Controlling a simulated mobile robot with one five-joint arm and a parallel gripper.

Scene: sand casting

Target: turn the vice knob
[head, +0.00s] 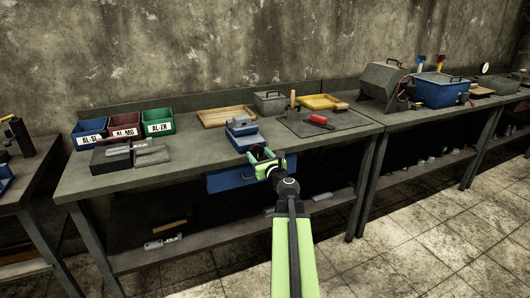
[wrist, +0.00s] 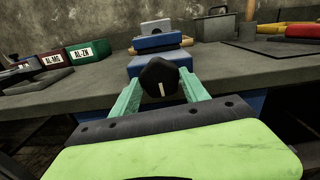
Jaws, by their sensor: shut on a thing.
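The vice (head: 243,138) is a blue and grey block at the front edge of the bench. It also shows in the wrist view (wrist: 157,58), straight ahead. Its knob (wrist: 160,76) is black and many-sided, with a short white mark near the bottom of its face. My gripper (head: 263,157) is at the bench front, just before the vice. In the wrist view its two green fingers stand on either side of the knob, shut on it. In the head view my gripper mostly hides the knob.
Blue, dark red and green labelled bins (head: 124,125) stand at the left of the bench. A blue drawer (head: 228,179) hangs under the bench edge below my gripper. A dark mat (head: 345,123) with a red-handled tool (head: 319,120) lies to the right of the vice.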

